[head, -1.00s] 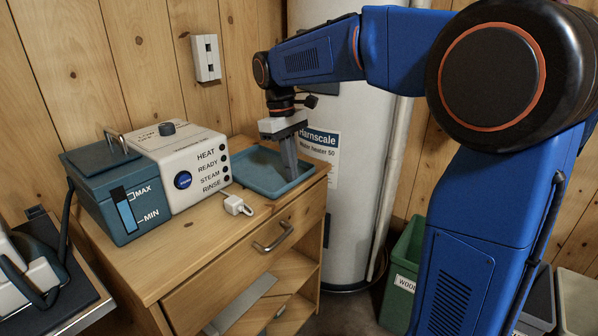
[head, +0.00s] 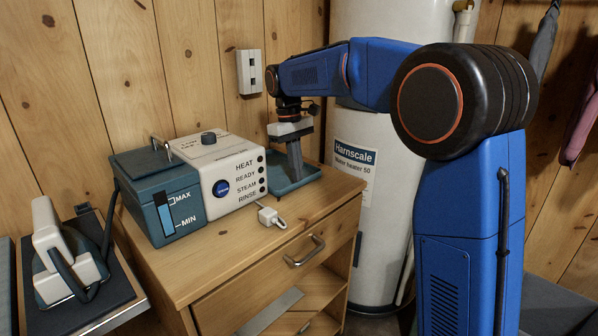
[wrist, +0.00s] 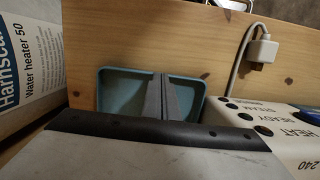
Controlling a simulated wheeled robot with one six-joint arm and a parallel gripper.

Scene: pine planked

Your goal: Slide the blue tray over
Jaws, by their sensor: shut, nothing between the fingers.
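The blue tray (head: 312,173) is shallow and lies flat on the wooden cabinet top, just right of the white and teal steam unit (head: 222,180). The unit hides its left part in the head view. My gripper (head: 296,180) points down, with its shut, empty fingers at the tray. In the wrist view, the tray (wrist: 118,88) shows its raised rim, and my gripper's fingers (wrist: 160,76) reach over its interior. I cannot tell whether the fingertips press on the tray's floor or wall.
A white plug on a cord (head: 270,217) lies in front of the unit. A white water heater (head: 372,225) stands behind the cabinet's right side. The cabinet top (head: 335,188) is bare right of the tray. A white iron-like appliance (head: 62,262) sits at left.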

